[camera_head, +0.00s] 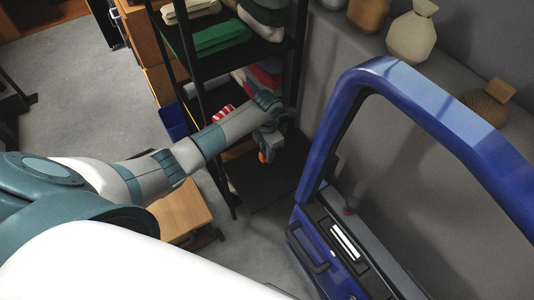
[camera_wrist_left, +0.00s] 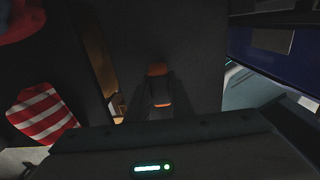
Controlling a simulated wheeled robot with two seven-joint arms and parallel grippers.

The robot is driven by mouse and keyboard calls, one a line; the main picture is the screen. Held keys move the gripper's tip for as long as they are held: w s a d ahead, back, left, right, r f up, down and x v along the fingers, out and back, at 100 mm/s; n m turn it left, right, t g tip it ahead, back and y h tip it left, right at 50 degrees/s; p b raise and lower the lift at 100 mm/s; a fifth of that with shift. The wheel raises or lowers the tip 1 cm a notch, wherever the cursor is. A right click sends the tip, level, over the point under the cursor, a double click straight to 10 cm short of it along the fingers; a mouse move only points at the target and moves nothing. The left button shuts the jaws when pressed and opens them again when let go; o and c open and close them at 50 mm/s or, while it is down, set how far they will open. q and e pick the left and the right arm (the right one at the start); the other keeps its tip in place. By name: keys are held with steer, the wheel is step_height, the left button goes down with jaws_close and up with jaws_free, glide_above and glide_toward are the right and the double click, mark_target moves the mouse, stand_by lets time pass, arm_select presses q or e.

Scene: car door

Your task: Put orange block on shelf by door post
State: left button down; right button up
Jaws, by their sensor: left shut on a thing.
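The orange block (camera_head: 262,156) is small and partly hidden by my left gripper (camera_head: 266,148). In the left wrist view the orange block (camera_wrist_left: 158,70) shows between the dark fingers, which are shut on it. My left arm reaches in from the left to the black shelf rack. The gripper points down over a black shelf board (camera_head: 268,185) beside the blue car door (camera_head: 335,120). I cannot tell whether the block touches the board. My right gripper is out of view.
Rack uprights (camera_head: 300,50) stand close to my arm. Folded green cloth (camera_head: 220,38) lies on a higher shelf, and a red-and-white striped item (camera_head: 222,113) is next to my forearm. A wooden stool (camera_head: 182,212) stands below. The board's front part is bare.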

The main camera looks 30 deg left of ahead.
arm_select(q)
steer(key=shift+f, duration=0.1)
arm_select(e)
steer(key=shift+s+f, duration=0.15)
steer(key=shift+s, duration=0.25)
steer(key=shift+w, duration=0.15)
arm_select(q)
steer(key=c, duration=1.6)
jaws_free()
steer(key=shift+o, duration=0.2)
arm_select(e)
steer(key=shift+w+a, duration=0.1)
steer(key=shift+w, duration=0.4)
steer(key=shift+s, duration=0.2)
